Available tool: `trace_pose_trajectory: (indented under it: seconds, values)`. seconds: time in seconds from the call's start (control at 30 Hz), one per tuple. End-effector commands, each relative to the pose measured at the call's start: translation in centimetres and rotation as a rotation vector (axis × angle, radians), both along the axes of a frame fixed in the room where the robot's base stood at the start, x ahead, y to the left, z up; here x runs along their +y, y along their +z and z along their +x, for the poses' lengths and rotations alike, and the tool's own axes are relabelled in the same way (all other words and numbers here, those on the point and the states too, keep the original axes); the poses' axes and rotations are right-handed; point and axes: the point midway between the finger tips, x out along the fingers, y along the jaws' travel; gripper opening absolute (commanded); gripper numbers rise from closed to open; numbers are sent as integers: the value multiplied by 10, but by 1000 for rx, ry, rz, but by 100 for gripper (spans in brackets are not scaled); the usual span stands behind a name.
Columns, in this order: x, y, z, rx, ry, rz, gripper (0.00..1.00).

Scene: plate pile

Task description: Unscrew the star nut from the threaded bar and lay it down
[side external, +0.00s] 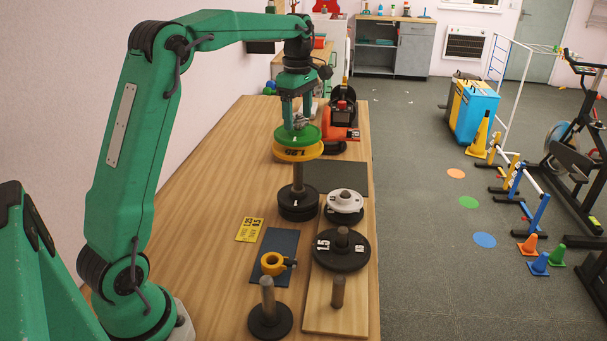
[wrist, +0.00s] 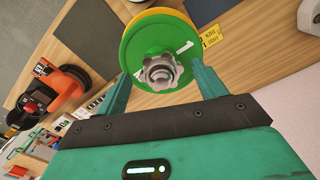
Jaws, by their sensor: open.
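The grey star nut (wrist: 160,73) sits at the centre of the green plate (wrist: 148,40) in the wrist view. In the side view the green plate (side external: 286,134) lies on a yellow plate (side external: 298,153), high on an upright bar (side external: 298,176) with black discs (side external: 298,209) at its foot. The bar's thread cannot be made out. My gripper (side external: 298,112) is open above the green plate and points down. In the wrist view its fingers (wrist: 161,70) stand on either side of the nut, apart from it.
A white plate (side external: 333,204) and a black plate on a post (side external: 340,260) stand to the right. A yellow collar (side external: 272,263) lies on a blue mat (side external: 282,240). An orange and black device (side external: 338,134) stands behind. The dark mat (side external: 335,176) looks bare.

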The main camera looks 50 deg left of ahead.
Motion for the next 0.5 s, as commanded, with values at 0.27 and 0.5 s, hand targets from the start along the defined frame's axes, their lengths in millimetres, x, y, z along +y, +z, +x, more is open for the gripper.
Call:
trace_pose_trajectory:
  seconds: [0.27, 0.5]
  values:
    - [0, 0, 0, 0, -216, 0, 70]
    - [0, 0, 0, 0, -403, 0, 70]
